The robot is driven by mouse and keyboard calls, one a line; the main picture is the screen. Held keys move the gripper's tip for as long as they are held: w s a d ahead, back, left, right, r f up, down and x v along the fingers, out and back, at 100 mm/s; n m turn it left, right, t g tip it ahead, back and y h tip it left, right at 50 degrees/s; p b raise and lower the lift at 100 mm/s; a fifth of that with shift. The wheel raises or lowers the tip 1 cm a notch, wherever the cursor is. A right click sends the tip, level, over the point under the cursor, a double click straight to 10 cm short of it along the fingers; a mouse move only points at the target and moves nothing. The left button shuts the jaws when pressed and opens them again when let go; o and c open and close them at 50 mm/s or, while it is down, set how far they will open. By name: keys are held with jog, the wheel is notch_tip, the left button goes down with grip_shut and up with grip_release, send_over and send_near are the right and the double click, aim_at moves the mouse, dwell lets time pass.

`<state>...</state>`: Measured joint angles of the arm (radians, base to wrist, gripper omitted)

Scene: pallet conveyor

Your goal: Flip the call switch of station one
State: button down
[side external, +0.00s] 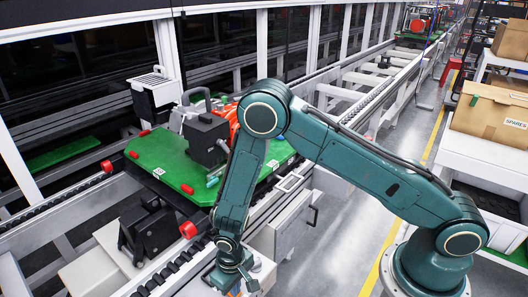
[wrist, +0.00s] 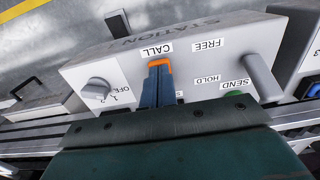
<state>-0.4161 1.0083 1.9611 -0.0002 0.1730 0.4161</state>
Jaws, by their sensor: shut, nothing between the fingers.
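The grey station control box (wrist: 215,62) fills the upper middle of the wrist view, its lettering upside down. Its STATION heading shows, but its number is not clear. My gripper (wrist: 160,65), with blue fingers and orange tips, is shut and empty, with its tips at the CALL label (wrist: 157,49). The call switch itself is hidden behind the fingers. I cannot tell whether the tips touch it. In the side external view my gripper (side external: 240,289) points down at the bottom edge, over the box, which is mostly hidden by my arm.
On the box are a rotary knob (wrist: 97,90) marked OFF, 1, 2, a green SEND button (wrist: 233,95) and a grey cylindrical post (wrist: 262,78). A green pallet (side external: 160,165) carrying parts sits on the conveyor.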

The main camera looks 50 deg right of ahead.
jog(key=shift+f, duration=0.2)
jog(key=shift+r, duration=3.5)
